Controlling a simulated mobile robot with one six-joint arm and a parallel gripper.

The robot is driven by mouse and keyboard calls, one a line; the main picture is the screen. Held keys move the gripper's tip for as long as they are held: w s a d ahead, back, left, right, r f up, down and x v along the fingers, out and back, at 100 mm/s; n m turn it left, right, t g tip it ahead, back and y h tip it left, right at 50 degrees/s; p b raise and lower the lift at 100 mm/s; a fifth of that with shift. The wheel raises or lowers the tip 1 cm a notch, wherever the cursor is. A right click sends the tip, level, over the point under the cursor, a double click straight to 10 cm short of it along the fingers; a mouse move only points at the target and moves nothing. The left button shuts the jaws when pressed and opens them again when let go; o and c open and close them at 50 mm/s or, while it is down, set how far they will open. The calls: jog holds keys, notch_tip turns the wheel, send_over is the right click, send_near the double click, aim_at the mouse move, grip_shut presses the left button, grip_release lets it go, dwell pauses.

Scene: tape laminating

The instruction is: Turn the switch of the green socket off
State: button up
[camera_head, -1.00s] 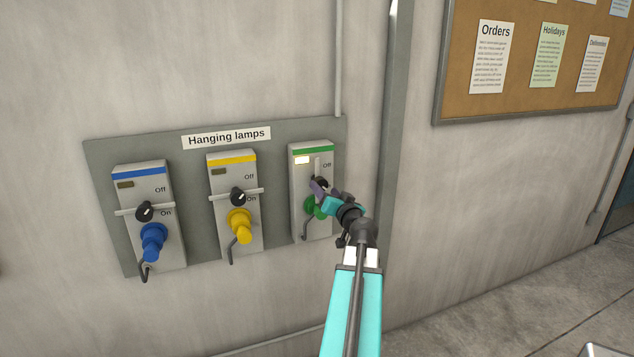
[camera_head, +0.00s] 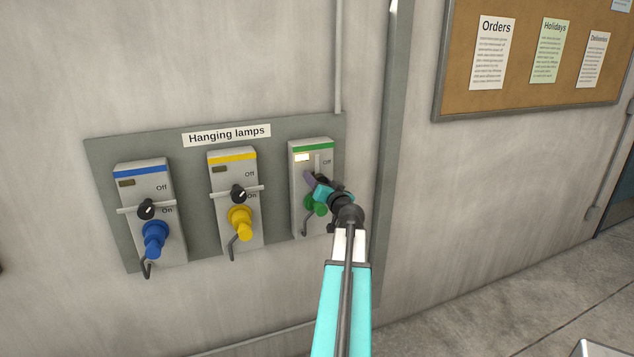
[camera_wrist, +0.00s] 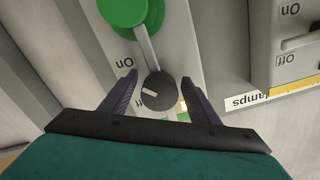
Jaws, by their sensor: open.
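The green socket (camera_head: 297,185) is the right one of three on the wall panel, with a green stripe, a lit pale indicator window and a green plug (camera_head: 319,206). My gripper (camera_head: 312,182) is at its front, largely covering its switch in the head view. In the wrist view, which is upside down, the dark round switch knob (camera_wrist: 163,96) with a white mark lies between the two open fingers of my gripper (camera_wrist: 160,76). The green plug (camera_wrist: 128,9) is beyond it, and a grey bar (camera_wrist: 145,45) runs between them. Contact with the knob cannot be told.
The blue socket (camera_head: 172,180) and yellow socket (camera_head: 220,180) stand to the left, with dark indicators and bars lying crosswise. A "Hanging lamps" label (camera_head: 226,135) is above. A vertical grey post (camera_head: 389,130) and a notice board (camera_head: 520,100) are to the right.

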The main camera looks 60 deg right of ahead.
jog(key=c, duration=1.4)
jog(key=shift+a+f, duration=0.1)
jog(key=shift+a, duration=0.3)
grip_shut()
jog(key=shift+d, duration=0.3)
jog(key=shift+w+a, duration=0.1)
